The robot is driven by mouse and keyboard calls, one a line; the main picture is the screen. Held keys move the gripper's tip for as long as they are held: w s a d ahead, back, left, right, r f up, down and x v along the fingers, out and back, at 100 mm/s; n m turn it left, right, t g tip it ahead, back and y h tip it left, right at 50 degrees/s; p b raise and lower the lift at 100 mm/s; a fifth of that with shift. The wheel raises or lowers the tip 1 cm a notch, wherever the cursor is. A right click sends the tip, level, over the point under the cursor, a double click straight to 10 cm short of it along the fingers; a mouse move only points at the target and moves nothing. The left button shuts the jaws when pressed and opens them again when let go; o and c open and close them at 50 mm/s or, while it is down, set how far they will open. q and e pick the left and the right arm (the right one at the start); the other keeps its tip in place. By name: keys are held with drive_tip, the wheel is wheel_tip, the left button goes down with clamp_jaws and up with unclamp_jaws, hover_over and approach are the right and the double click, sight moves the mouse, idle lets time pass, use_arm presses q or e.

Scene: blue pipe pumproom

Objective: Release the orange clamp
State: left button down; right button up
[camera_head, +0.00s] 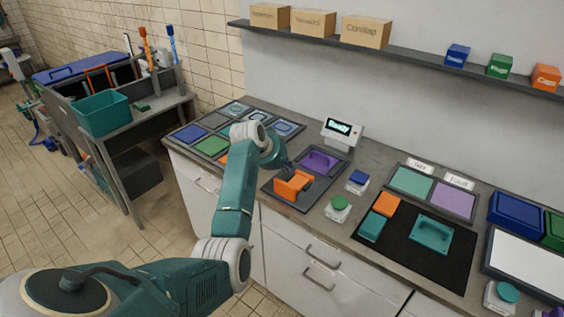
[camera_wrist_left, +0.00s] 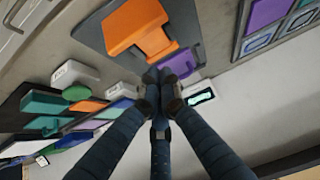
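The orange clamp (camera_head: 293,185) sits on a dark grey plate (camera_head: 283,204) on the counter. It shows large at the top of the left wrist view (camera_wrist_left: 135,25), with a smaller orange part toward my fingers. My left gripper (camera_head: 281,163) is just behind the clamp in the head view. In the left wrist view its dark fingertips (camera_wrist_left: 166,76) are drawn together close to the clamp's near edge. Nothing shows held between them, and I cannot tell whether they touch the clamp. My right gripper is not in view.
A purple piece (camera_head: 320,162) lies beside the clamp, with a small display (camera_head: 342,132) behind it. A green button (camera_head: 339,203) and a blue button (camera_head: 357,178) stand to the right. A black mat (camera_head: 400,250) holds orange and teal parts. A shelf (camera_head: 400,55) runs above.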

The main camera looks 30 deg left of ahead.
use_arm(q)
drive_tip(key=v, duration=0.4)
drive_tip(key=shift+s+r+b, duration=0.2)
drive_tip(key=shift+r+b, duration=0.1)
drive_tip(key=shift+b, duration=0.1)
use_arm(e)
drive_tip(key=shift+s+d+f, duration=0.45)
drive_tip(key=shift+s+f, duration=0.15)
use_arm(q)
drive_tip(key=shift+w+f, duration=0.1)
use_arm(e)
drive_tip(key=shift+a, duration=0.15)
